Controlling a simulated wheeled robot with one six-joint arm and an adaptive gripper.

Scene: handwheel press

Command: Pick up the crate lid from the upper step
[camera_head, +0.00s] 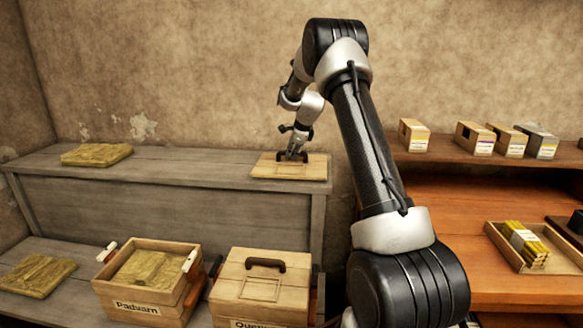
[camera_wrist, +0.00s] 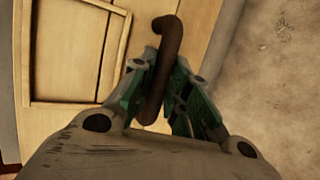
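The crate lid (camera_head: 315,168) is a pale wooden board lying flat on the upper step (camera_head: 200,165), at its right end. My gripper (camera_head: 291,153) reaches down to the lid's handle from above. In the wrist view, the brown curved handle (camera_wrist: 170,35) passes between the teal-padded fingers of my gripper (camera_wrist: 163,75). The fingers are close together and look shut on the handle. The lid's panel (camera_wrist: 75,45) fills the upper left of that view. The lid appears to rest on the step, with no gap visible under it.
A straw-coloured pad (camera_head: 97,154) lies on the upper step's left. Below stand an open crate marked Padvarn (camera_head: 140,308), a lidded crate (camera_head: 265,295) with a dark handle, and another pad (camera_head: 36,275). An orange shelf (camera_head: 460,205) with small boxes is at right.

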